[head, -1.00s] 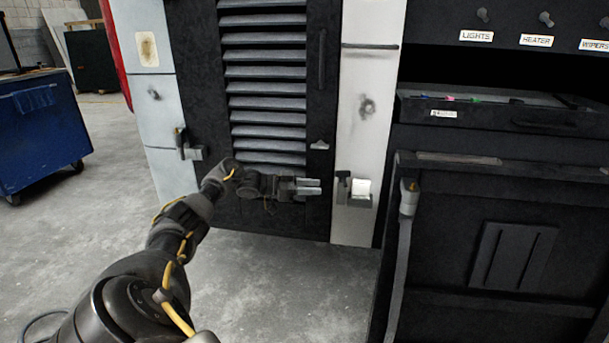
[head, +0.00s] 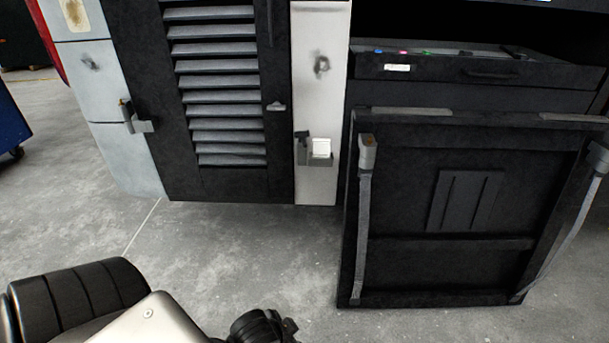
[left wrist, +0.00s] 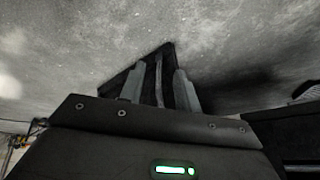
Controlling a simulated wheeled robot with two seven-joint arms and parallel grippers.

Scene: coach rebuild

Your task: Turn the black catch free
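On the white post right of the louvred door (head: 217,90), a black catch (head: 303,147) stands upright beside a white block (head: 320,147) on a grey bracket. A second dark upright catch (head: 125,112) with a grey bracket (head: 141,127) sits at the door's left edge. My left gripper (left wrist: 161,88) shows in the left wrist view with its two grey fingers apart and no catch visible between them. In the head view its fingertips are out of sight; only parts of my arm show low at the left, well below the catches. My right gripper is not in view.
A black drop-down flap (head: 440,260) with grey straps hangs at the right, below a shelf with a drawer (head: 480,72). A blue cabinet (head: 8,115) shows at the left edge. Bare concrete floor (head: 230,240) lies in front of the door.

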